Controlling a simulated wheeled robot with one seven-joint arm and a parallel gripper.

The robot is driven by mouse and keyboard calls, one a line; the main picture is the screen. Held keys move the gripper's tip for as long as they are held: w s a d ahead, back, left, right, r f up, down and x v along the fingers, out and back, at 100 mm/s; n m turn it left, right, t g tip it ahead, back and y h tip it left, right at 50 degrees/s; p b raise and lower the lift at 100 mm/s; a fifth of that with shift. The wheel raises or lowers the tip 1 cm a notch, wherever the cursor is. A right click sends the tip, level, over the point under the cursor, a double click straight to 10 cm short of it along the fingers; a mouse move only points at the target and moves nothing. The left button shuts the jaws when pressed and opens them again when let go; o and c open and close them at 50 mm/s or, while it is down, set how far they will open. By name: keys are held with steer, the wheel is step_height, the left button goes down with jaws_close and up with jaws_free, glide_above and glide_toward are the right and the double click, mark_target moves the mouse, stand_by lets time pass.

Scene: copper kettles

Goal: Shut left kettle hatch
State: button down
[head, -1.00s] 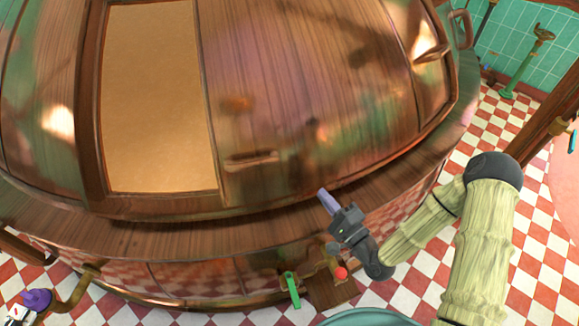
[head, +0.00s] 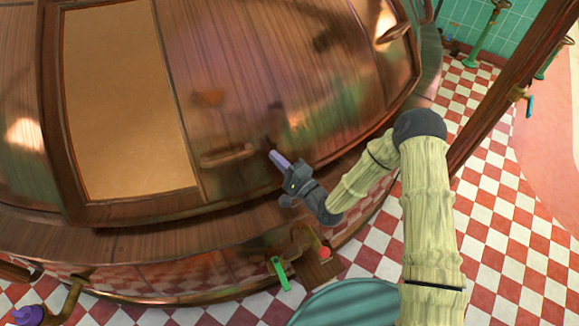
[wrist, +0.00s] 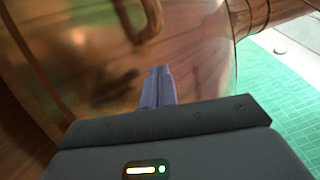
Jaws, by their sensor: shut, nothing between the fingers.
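The large copper kettle (head: 290,60) fills the upper part of the head view. Its hatch opening (head: 125,100) shows as a flat tan area in a dark frame at the left. A sliding-looking panel with a horizontal handle (head: 228,155) lies just right of the opening, which stands uncovered. My gripper (head: 279,160) is shut and empty, its purple fingers pointing up and left, a little right of the handle. In the wrist view my shut fingers (wrist: 158,88) point at the copper surface, with a curved handle (wrist: 140,22) above them. Contact with the kettle cannot be told.
A wooden ledge (head: 120,240) rings the kettle below the hatch. A second handle (head: 393,33) is at the upper right. Checkered floor (head: 500,230) is open at the right.

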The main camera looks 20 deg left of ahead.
steer(key=shift+s+a+r+p, duration=0.2)
steer(key=shift+s+a+p, duration=0.15)
steer(key=shift+a, duration=0.5)
steer(key=shift+s+a+r+p, duration=0.2)
steer(key=shift+s+a, duration=0.25)
steer(key=shift+a, duration=0.4)
